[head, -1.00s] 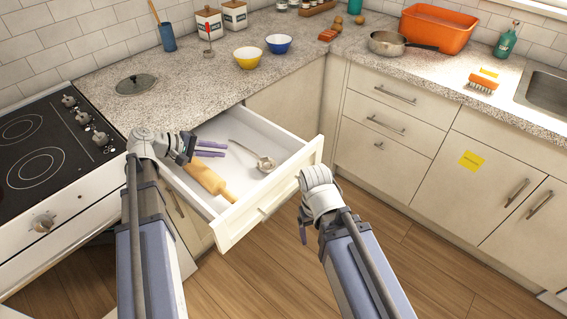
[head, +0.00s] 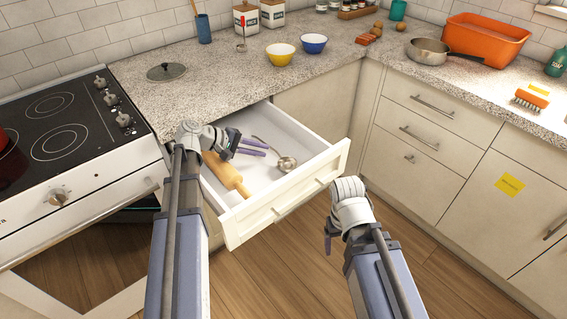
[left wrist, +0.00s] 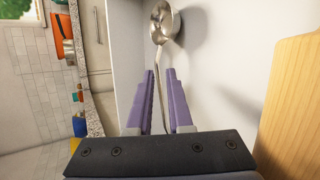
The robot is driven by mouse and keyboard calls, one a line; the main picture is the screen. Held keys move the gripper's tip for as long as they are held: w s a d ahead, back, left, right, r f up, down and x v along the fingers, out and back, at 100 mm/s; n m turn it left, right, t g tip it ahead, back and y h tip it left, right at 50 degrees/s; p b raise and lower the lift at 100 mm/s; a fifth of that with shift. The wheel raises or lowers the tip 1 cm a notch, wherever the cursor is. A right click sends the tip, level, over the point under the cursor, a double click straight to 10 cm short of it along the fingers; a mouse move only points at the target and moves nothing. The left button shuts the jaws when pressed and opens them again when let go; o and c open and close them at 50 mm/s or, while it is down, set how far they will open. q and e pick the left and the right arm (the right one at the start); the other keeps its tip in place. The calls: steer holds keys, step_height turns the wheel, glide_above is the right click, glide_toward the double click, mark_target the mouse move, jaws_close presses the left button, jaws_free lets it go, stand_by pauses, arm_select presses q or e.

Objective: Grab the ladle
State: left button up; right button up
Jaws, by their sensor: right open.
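The metal ladle (head: 287,163) lies in the open drawer (head: 281,211), its bowl to the right and its thin handle running back toward my left gripper. My left gripper (head: 265,147) is over the drawer, its purple fingers near the handle. In the left wrist view, the ladle's bowl (left wrist: 165,22) is beyond the fingertips. Its handle runs down between the two parted fingers of my left gripper (left wrist: 161,72); I cannot tell whether they touch it. My right gripper (head: 328,237) is open and empty, outside the drawer in front of the cabinets.
The drawer's front panel and side walls surround both. The stove (head: 75,140) stands to the left. The countertop (head: 215,85) is above the drawer.

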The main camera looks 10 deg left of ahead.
mark_target(271, 159)
arm_select(q)
steer(key=x, duration=0.1)
steer(key=b+x, duration=0.1)
steer(key=x, duration=0.1)
steer(key=b+x, duration=0.1)
steer(key=shift+w+f, duration=0.35)
steer(key=shift+w, duration=0.05)
steer(key=shift+d, duration=0.15)
steer(key=shift+r, duration=0.1)
jaws_close()
